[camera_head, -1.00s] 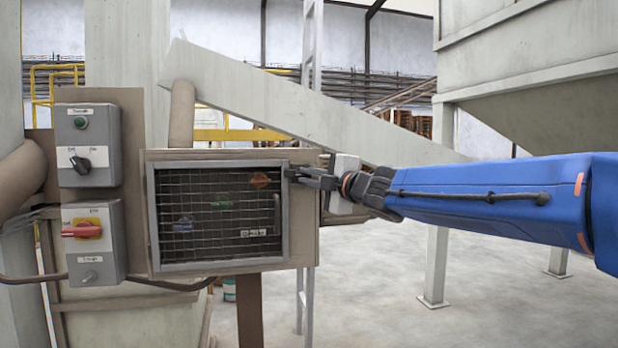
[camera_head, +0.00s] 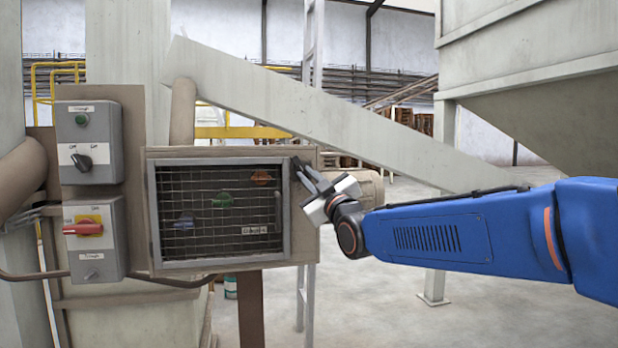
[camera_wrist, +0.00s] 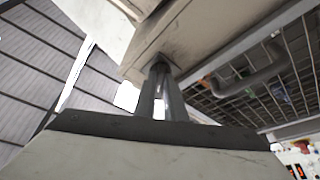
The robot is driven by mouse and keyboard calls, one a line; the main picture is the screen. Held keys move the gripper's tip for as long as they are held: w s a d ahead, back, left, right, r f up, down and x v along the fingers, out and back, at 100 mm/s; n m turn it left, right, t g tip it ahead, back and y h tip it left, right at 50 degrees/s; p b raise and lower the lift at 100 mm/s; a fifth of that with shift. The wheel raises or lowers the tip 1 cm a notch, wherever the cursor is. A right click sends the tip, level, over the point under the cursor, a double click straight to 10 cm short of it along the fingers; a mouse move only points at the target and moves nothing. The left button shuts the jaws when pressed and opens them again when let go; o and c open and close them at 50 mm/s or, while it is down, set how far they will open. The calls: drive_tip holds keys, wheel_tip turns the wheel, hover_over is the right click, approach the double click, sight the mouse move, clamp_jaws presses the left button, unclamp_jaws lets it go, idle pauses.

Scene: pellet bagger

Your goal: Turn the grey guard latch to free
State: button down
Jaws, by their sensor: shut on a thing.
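The mesh guard (camera_head: 289,230) has a grey frame and covers the front of a beige box. My gripper (camera_head: 299,166) reaches the guard's upper right corner, its dark fingers slanting up to the left. In the wrist view my gripper (camera_wrist: 159,70) has its fingers close together, with the tips against the beige box face beside the guard frame. The fingers are shut on the small grey guard latch, which they almost wholly hide; its exact angle cannot be told.
The guard's handle (camera_head: 278,209) stands out on its right side. Left of the box are a grey switch box (camera_head: 103,165) and a lower box with a red rotary handle (camera_head: 83,229). A sloping pale beam (camera_head: 330,115) passes behind. Open floor lies to the right.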

drive_tip(key=m+t+h, duration=0.1)
drive_tip(key=m, duration=0.2)
drive_tip(key=m+h, duration=0.2)
drive_tip(key=m, duration=0.1)
drive_tip(key=m+t+h, duration=0.1)
drive_tip(key=m, duration=0.2)
drive_tip(key=shift+s+a+f+t, duration=0.1)
drive_tip(key=shift+a+f+t, duration=0.05)
drive_tip(key=shift+a+t, duration=0.15)
drive_tip(key=shift+m, duration=0.4)
drive_tip(key=c, duration=1.8)
unclamp_jaws()
drive_tip(key=v, duration=1.7)
drive_tip(key=shift+s+a, duration=0.1)
drive_tip(key=shift+s, duration=0.15)
